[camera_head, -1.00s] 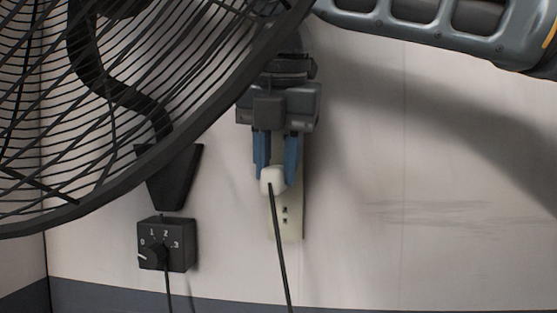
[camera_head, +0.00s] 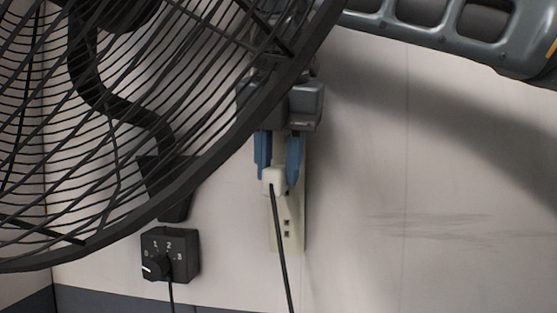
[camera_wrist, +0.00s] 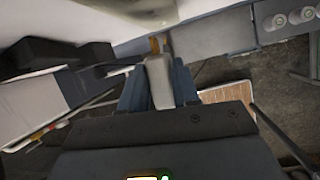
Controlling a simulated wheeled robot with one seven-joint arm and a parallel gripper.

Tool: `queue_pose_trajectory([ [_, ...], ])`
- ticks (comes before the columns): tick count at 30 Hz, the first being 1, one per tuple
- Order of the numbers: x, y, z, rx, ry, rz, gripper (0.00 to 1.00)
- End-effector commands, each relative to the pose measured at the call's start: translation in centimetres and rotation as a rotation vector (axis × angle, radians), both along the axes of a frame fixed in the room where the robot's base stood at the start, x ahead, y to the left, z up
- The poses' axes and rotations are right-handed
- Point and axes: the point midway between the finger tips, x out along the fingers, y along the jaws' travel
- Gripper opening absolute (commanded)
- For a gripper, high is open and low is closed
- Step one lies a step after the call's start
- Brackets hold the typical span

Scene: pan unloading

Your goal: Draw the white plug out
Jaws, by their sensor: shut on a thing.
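The white plug (camera_head: 274,181) is between the two blue fingers of my gripper (camera_head: 278,160), which is shut on it in front of a cream socket strip (camera_head: 290,238) on the wall. A dark cord hangs from the plug. In the wrist view the pale plug (camera_wrist: 160,82) lies between the fingers, and a brass-coloured piece, seemingly a prong, shows at its far end. How far the plug stands from its socket is hard to tell in the head view. The fan rim hides part of my gripper's body.
A large black fan (camera_head: 110,120) fills the left of the head view, its rim crossing in front of my gripper. A black dial box (camera_head: 170,255) with a cord is on the wall below it. The wall to the right looks clear.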

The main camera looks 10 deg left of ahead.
Motion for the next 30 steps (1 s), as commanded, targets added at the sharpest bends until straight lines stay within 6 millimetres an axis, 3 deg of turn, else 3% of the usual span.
queue_pose_trajectory([
  [18, 0.0, 0.0, 4.3, 0.001, 0.0, 0.0, 0.0],
  [30, 0.0, 0.0, 4.7, 0.0, 0.0, 0.001, 0.0],
])
